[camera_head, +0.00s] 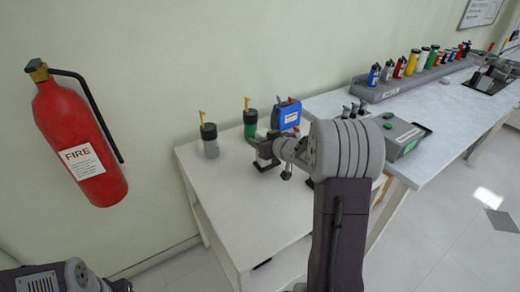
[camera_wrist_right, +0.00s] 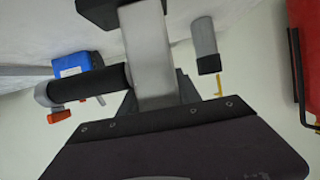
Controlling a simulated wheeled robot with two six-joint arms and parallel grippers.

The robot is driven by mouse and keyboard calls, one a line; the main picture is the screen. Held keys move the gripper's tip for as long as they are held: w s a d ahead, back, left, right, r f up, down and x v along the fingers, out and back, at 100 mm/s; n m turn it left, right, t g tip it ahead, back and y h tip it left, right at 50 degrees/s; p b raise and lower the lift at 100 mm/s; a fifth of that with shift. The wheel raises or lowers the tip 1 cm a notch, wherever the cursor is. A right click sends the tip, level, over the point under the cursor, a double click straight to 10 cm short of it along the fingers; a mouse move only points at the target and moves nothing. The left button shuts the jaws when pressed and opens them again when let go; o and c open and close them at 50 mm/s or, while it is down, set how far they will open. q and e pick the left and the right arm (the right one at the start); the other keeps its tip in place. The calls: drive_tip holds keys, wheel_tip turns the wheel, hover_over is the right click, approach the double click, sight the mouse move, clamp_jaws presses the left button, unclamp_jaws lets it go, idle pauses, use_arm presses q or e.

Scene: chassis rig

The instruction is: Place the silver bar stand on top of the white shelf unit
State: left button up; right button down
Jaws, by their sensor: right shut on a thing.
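The silver bar stand (camera_wrist_right: 148,50) shows in the right wrist view as a pale metal bar, with a dark block beside its far end. My right gripper (camera_head: 266,152) is shut on it, over the rear part of the white shelf unit (camera_head: 245,210). In the head view the gripper and wrist largely hide the stand, and I cannot tell whether its base touches the top. Part of my left arm shows at the lower left of the head view; its gripper is out of sight.
On the unit's top stand a grey bottle (camera_head: 210,147), a green bottle (camera_head: 250,123) and a blue box (camera_head: 286,116) close by the gripper. The unit's front top is clear. A fire extinguisher (camera_head: 75,130) hangs left. A bench (camera_head: 430,110) with equipment adjoins on the right.

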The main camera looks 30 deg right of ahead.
wheel_tip(320, 180, down, 3)
drive_tip(key=shift+r+b, duration=0.1)
drive_tip(key=shift+b, duration=0.35)
use_arm(q)
drive_tip(key=shift+f, duration=0.7)
use_arm(e)
drive_tip(key=shift+r, duration=0.1)
drive_tip(key=c, duration=1.3)
unclamp_jaws()
drive_tip(key=shift+f, duration=0.25)
drive_tip(key=o, duration=0.5)
drive_tip(key=shift+c, duration=0.2)
use_arm(q)
drive_tip(key=shift+f, duration=0.1)
